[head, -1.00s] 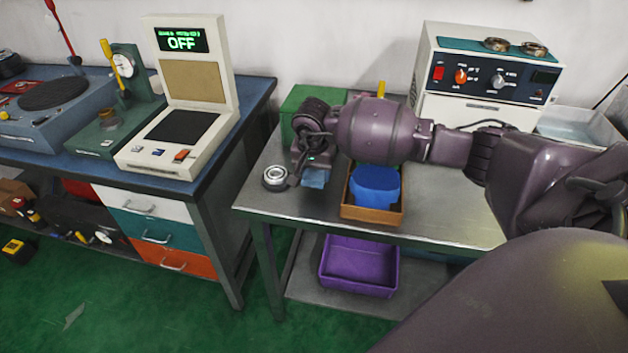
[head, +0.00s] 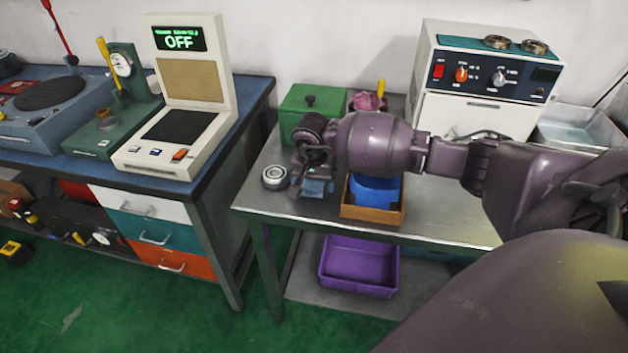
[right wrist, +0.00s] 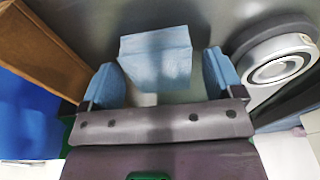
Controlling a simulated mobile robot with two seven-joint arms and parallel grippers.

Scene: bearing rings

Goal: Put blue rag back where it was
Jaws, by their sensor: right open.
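The blue rag (right wrist: 155,57) is a folded, light blue block on the grey metal table, seen in the right wrist view just ahead of my right gripper. My right gripper (right wrist: 163,75) is open, with blue-padded fingers spread to either side of the rag's near end. A gap shows between each finger and the rag. In the head view my right gripper (head: 314,184) is low over the table, and blue of the rag (head: 312,189) shows under the wrist, largely hidden by it. My left gripper is not in view.
A brown tray (head: 372,213) with a blue bin (head: 375,188) stands close right. The table's front right (head: 450,220) is clear.

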